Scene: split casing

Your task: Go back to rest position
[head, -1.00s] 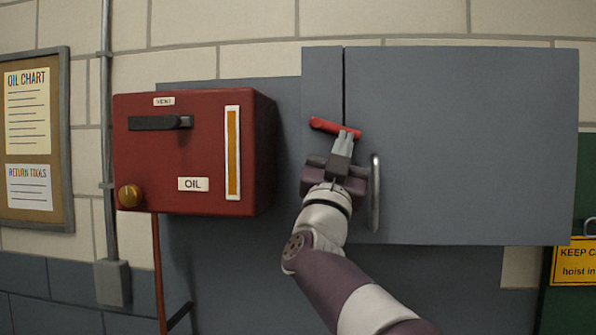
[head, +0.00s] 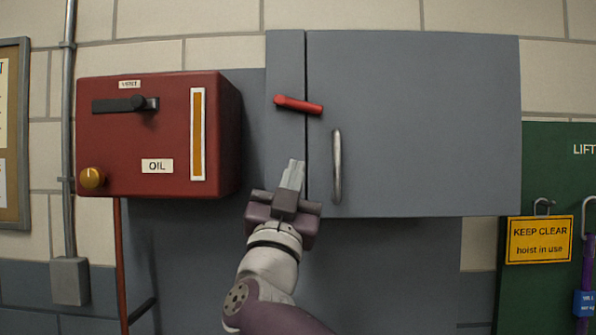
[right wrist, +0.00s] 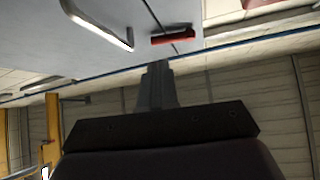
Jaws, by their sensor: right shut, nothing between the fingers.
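My right gripper (head: 294,174) is shut and empty in the head view. It is in front of the lower left part of a grey cabinet (head: 430,120), below a red latch lever (head: 298,105) and left of the door's metal handle (head: 336,166). The lever lies nearly level across the door seam, its right end slightly lower. The fingertips are apart from the lever. In the right wrist view the shut fingers (right wrist: 156,70) show below the red lever (right wrist: 172,36), with the metal handle (right wrist: 98,24) to the left. My left gripper is not in view.
A red oil box (head: 150,135) with a black vent lever (head: 125,104) and yellow knob (head: 92,178) is on the wall at left. A green panel (head: 555,170) with a yellow sign (head: 541,239) is at right. A grey conduit (head: 68,130) runs down the left wall.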

